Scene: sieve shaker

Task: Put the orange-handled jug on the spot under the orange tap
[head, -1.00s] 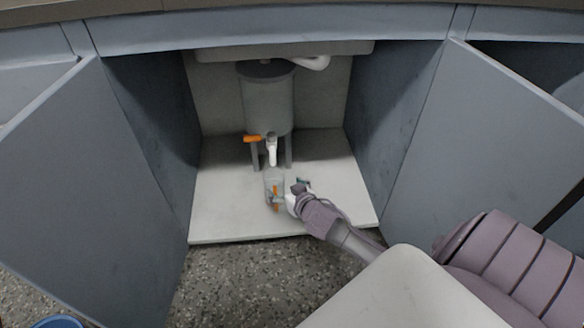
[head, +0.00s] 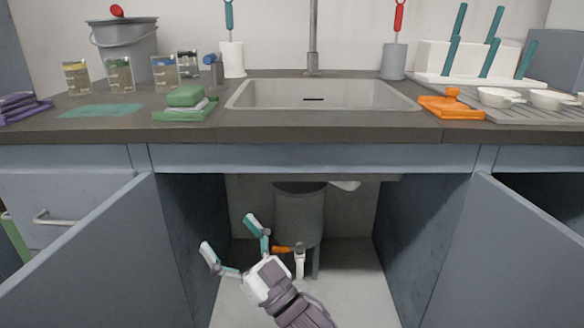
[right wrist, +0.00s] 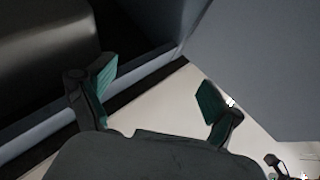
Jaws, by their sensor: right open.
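The orange tap handle (head: 282,249) and its white spout (head: 299,262) sit low on the front of a grey tank (head: 299,212) in the open cabinet under the sink. The orange-handled jug does not show in the head view now; the area below the spout is partly behind my right arm or below the picture. My right gripper (head: 230,238) is raised left of the tap, in front of the cabinet opening. Its teal-tipped fingers are wide apart with nothing between them, as the right wrist view (right wrist: 157,88) also shows. My left gripper is out of view.
Open cabinet doors (head: 80,260) (head: 520,255) flank the opening. The counter edge (head: 300,133) runs above it, with the sink (head: 322,94), a green sponge (head: 186,96) and an orange item (head: 452,106) on top. The white cabinet floor (head: 355,285) looks clear at right.

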